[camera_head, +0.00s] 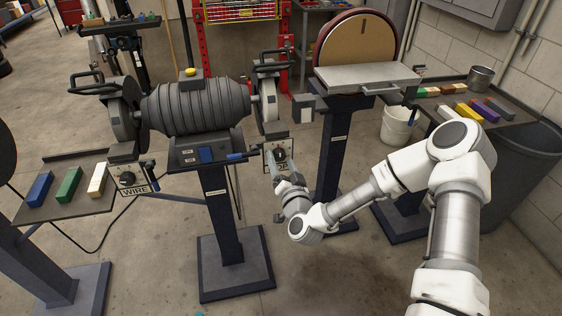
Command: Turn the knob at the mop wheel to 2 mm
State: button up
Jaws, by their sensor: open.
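The mop wheel's plate (269,158) hangs below the right-hand wheel (268,104) of the bench grinder. It bears a dark knob (280,154) and a label partly covered by my gripper, of which "OP" can be read. My gripper (273,172) is open, with its fingers just in front of and below the knob. I cannot tell whether it touches the knob. The knob's setting is too small to read. A second knob (127,178) sits on the plate labelled WIRE, under the left-hand wheel.
The grinder motor (195,107) stands on a pedestal (226,235) left of my gripper. A disc sander (357,50) stands behind and to the right. A white bucket (398,126) and a shelf of coloured bars (505,124) are at right. Floor is clear in front.

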jog(key=shift+w+a, duration=0.1)
jog(key=shift+w, duration=0.2)
grip_shut()
jog(key=shift+n, duration=0.3)
